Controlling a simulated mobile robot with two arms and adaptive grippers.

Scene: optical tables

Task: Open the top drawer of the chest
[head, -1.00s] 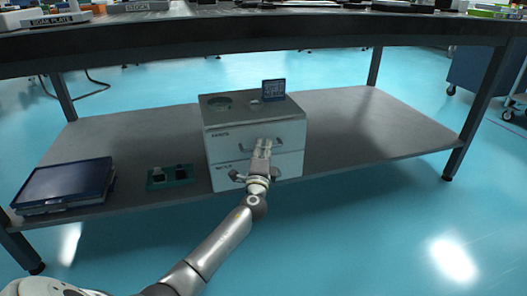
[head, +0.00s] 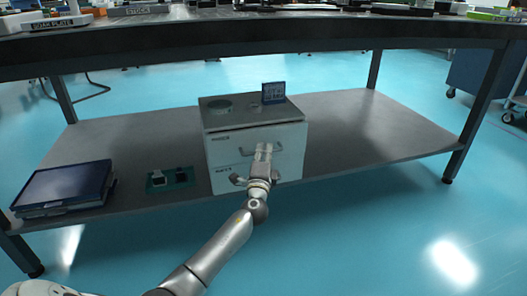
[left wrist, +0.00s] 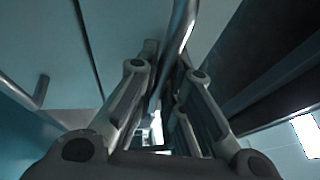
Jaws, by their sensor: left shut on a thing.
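A grey-white chest (head: 225,150) with two drawers stands on the lower shelf in the head view. The top drawer (head: 225,138) has a label and a bar handle (head: 279,148); its front appears slightly forward of the chest. The bottom drawer (head: 290,173) has its own handle, partly hidden behind my left gripper. My left gripper (head: 264,149) is shut on the top drawer's handle. The left wrist view shows the curved metal handle (left wrist: 183,30) running between the fingers of the left gripper (left wrist: 160,95). My right gripper is in neither view.
A small blue framed item (head: 273,92) stands on the chest top. A dark flat case (head: 65,185) and a green board (head: 170,180) lie to the chest's left. The shelf (head: 370,130) is clear on the right. The table top (head: 250,38) hangs above.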

